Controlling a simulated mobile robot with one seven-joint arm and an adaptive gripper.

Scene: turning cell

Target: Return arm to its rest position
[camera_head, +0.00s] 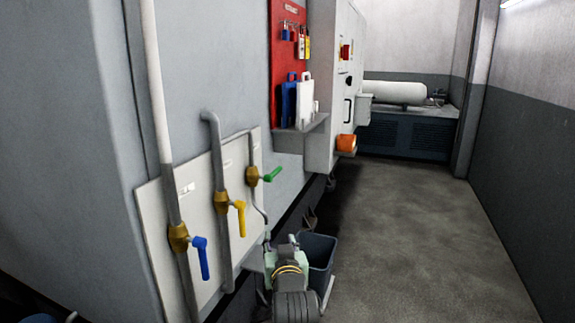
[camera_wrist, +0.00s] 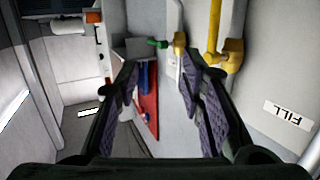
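My arm is low at the bottom centre of the head view, in front of the wall panel. My gripper (camera_wrist: 160,72) shows in the wrist view with its two dark, purple-padded fingers spread apart and nothing between them. In the head view I cannot make out its fingers. Its fingers appear apart from the green valve handle (camera_head: 272,175), which also shows in the wrist view (camera_wrist: 157,43). The yellow handle (camera_head: 240,220) and the blue handle (camera_head: 201,258) hang down from their brass valves on the panel (camera_head: 155,215).
A dark bin (camera_head: 321,252) stands on the floor right beside my arm. A red board (camera_head: 287,55) with padlocks and tags hangs above a grey shelf (camera_head: 301,133). An orange container (camera_head: 346,143) is farther back. The floor (camera_head: 430,230) to the right is clear.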

